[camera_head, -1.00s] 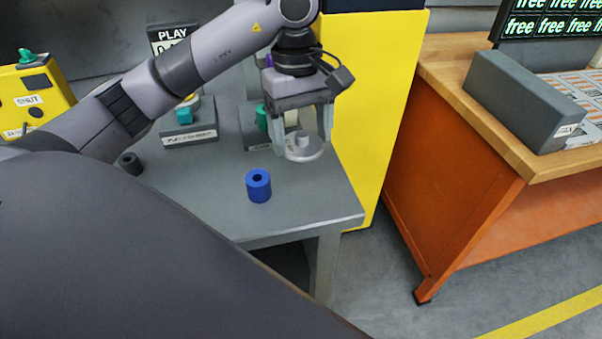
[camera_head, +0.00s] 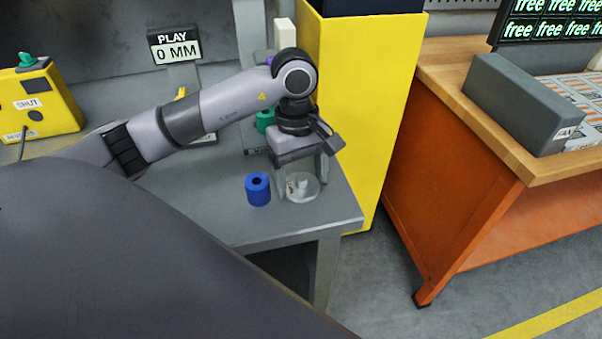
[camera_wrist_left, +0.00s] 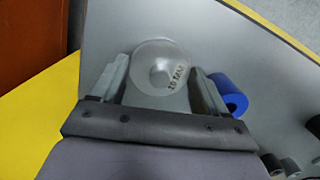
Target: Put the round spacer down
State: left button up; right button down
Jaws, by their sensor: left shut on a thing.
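The round spacer (camera_head: 301,190) is a pale grey disc with a raised hub, lying flat at or just above the grey table near its right end. In the left wrist view the spacer (camera_wrist_left: 165,68) sits between the fingertips, with a "10 MM" mark on it. My left gripper (camera_head: 303,178) points down and is shut on the spacer's hub; its fingers (camera_wrist_left: 163,88) stand on both sides of it. Whether the disc touches the table is hard to tell. My right gripper is not in view.
A blue hollow cylinder (camera_head: 258,189) stands just left of the spacer and also shows in the left wrist view (camera_wrist_left: 230,92). A green part (camera_head: 265,120) stands behind. A yellow cabinet (camera_head: 365,110) borders the table's right side. The front right table top is clear.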

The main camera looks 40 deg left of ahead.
pick_arm(q)
jog(key=shift+f, duration=0.2)
jog(key=o, duration=0.8)
jog(key=shift+r, duration=0.2)
jog(key=r, duration=0.4)
jog(key=a+r, duration=0.1)
jog(key=r, duration=0.7)
jog(key=shift+w+a, duration=0.15)
jog(key=shift+w, duration=0.2)
